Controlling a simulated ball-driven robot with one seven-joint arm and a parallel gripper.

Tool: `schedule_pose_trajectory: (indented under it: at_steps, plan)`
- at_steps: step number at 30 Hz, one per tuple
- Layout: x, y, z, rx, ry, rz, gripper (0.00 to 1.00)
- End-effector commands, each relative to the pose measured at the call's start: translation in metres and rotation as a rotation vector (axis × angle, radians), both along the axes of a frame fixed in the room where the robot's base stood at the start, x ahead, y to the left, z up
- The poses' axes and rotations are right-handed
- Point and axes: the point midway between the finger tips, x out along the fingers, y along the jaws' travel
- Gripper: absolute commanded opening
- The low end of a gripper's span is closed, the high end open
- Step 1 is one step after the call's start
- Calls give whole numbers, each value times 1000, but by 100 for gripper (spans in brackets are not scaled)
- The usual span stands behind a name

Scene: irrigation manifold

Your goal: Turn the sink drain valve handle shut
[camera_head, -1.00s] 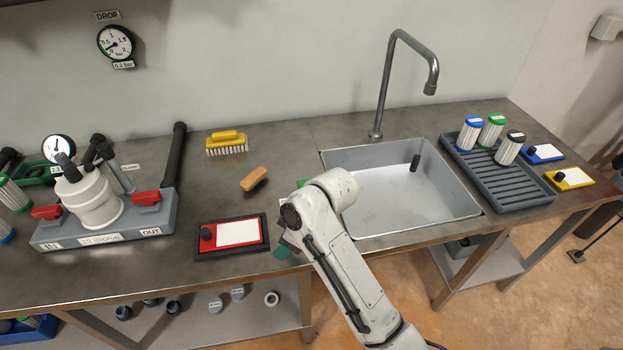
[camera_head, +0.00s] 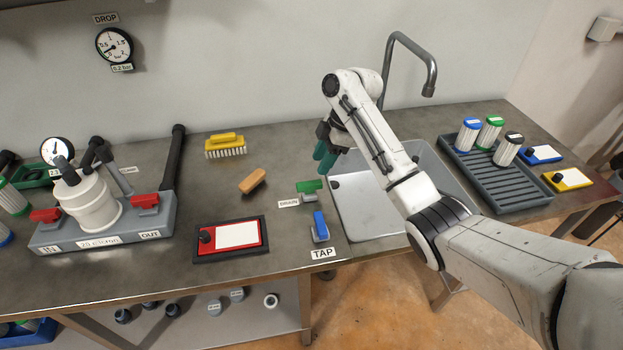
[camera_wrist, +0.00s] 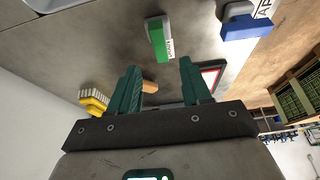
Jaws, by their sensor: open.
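The drain valve handle (camera_head: 310,186) is a green lever on the counter left of the sink, beside a DRAIN label (camera_head: 288,203). It lies roughly left to right in the head view. The handle also shows in the wrist view (camera_wrist: 157,42), top centre, beyond the fingertips. My gripper (camera_head: 325,155) is open and empty, above the sink's left edge, a little above and right of the handle in the head view. Its green fingers are apart in the wrist view (camera_wrist: 160,68), touching nothing. The sink (camera_head: 362,215) is partly hidden by my arm.
A blue tap handle (camera_head: 320,227) stands just in front of the drain handle. A wooden-coloured block (camera_head: 252,181), a yellow brush (camera_head: 226,146) and a red-framed board (camera_head: 200,252) lie to the left. The faucet (camera_head: 432,75) rises behind the sink.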

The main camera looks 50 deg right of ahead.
Motion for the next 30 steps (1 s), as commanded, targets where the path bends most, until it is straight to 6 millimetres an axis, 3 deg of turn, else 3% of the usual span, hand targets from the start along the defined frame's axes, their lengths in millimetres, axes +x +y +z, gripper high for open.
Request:
schedule_pose_trajectory:
  at_steps: [6, 12, 25, 30]
  plan:
    - [8, 14, -38, 1, 3, 1, 48]
    - [14, 22, -62, 0, 2, -1, 48]
    - [17, 25, -72, -1, 0, -1, 48]
    - [17, 25, -72, -1, 0, -1, 34]
